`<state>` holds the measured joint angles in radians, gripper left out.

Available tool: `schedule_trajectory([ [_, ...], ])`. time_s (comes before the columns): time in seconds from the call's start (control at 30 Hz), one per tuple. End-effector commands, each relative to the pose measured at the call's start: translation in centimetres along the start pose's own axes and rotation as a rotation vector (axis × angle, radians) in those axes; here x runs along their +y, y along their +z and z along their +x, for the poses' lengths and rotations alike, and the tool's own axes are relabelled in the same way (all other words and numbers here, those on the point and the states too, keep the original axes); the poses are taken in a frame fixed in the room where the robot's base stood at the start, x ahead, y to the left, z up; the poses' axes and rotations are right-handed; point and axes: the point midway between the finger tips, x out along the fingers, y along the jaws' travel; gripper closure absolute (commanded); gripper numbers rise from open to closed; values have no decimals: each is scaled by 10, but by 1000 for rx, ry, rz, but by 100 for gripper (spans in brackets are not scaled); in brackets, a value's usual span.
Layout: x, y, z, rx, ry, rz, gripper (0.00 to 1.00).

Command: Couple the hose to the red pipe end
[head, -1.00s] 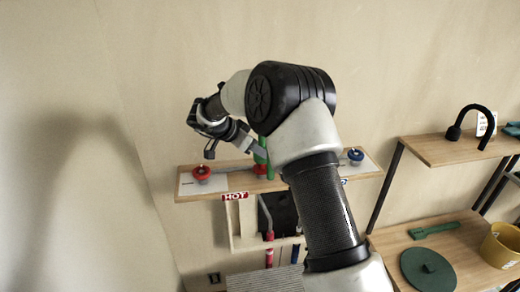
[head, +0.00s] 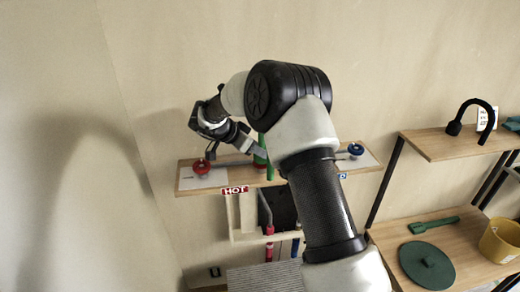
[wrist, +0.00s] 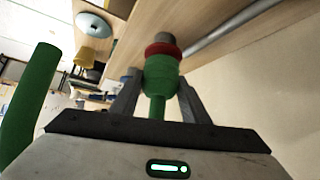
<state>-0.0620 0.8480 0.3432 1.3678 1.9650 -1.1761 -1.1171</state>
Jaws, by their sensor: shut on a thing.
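A green hose fitting (wrist: 160,82) stands between the fingers of my gripper (wrist: 155,100) in the wrist view, and the fingers are shut on it. A red ring with a grey stub (wrist: 162,48) sits right at the fitting's far end, in line with it. I cannot tell whether the two are locked together. A loose green length of hose (wrist: 28,105) shows at the left of the wrist view. In the head view the green hose (head: 270,160) is at the shelf's middle, partly behind my arm, and my gripper (head: 254,149) is beside it.
The wooden wall shelf (head: 225,182) carries a red valve knob (head: 201,167) and a blue valve knob (head: 356,150). A HOT sign (head: 236,190) hangs on its front. Below are a red pipe (head: 269,231) and a blue pipe (head: 295,247). A right-hand table (head: 465,240) holds a yellow pot (head: 500,240).

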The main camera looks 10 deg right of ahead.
Motion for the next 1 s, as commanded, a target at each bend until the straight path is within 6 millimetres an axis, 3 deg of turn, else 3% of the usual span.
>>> schedule_trajectory([
  [0.67, 0, 8, 8, 0, 0, 0, 96],
  [0.7, 0, 8, 8, 0, 0, 0, 57],
  [0.83, 0, 8, 8, 0, 0, 0, 37],
  [1.0, 0, 8, 8, 0, 0, 0, 37],
])
